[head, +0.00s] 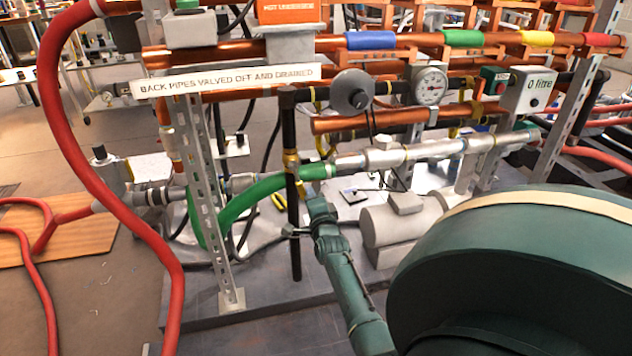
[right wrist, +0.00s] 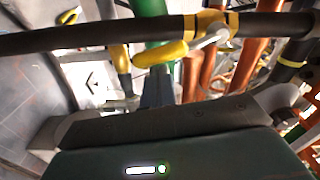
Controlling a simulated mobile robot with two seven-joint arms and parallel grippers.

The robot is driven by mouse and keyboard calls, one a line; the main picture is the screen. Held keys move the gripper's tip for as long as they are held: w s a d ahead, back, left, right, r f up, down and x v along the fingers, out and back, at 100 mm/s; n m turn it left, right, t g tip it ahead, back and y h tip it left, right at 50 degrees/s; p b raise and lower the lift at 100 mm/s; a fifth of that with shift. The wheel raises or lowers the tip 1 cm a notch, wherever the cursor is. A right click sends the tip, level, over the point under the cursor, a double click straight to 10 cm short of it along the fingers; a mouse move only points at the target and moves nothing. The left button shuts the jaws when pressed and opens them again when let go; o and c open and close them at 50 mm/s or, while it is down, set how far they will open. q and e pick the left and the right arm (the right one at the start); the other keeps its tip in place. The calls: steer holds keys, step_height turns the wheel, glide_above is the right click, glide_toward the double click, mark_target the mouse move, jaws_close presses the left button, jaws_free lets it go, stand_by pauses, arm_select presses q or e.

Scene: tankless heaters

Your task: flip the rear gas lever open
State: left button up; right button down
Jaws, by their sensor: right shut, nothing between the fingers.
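A yellow-handled lever (right wrist: 162,53) with a grey stem shows in the right wrist view, beside a dark pipe (right wrist: 90,38). Its stem meets a yellow-banded valve (right wrist: 207,24), and the handle runs slantwise near the pipe. In the head view, the valve (head: 291,160) sits on the upright black pipe (head: 293,215). My right gripper (head: 318,206) is shut and empty, just right of that pipe and below the valve. In the right wrist view, its dark finger (right wrist: 157,88) is close to the yellow handle; contact cannot be told. My left gripper is not in view.
A green hose (head: 245,200) curves behind the black pipe. A steel upright (head: 205,190) stands to the left, with a red hose (head: 65,130) beyond. A grey cylinder (head: 390,225) lies to the right of my right gripper. Copper pipes (head: 370,120) run above.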

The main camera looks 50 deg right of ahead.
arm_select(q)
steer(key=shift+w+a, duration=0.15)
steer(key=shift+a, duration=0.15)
arm_select(e)
steer(key=shift+w+a+f+m, duration=0.25)
steer(key=shift+w+a+m, duration=0.2)
steer(key=shift+a, duration=0.25)
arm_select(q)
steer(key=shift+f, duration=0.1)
arm_select(e)
steer(key=shift+a, duration=0.1)
arm_select(q)
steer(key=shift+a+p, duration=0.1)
steer(key=shift+p, duration=0.25)
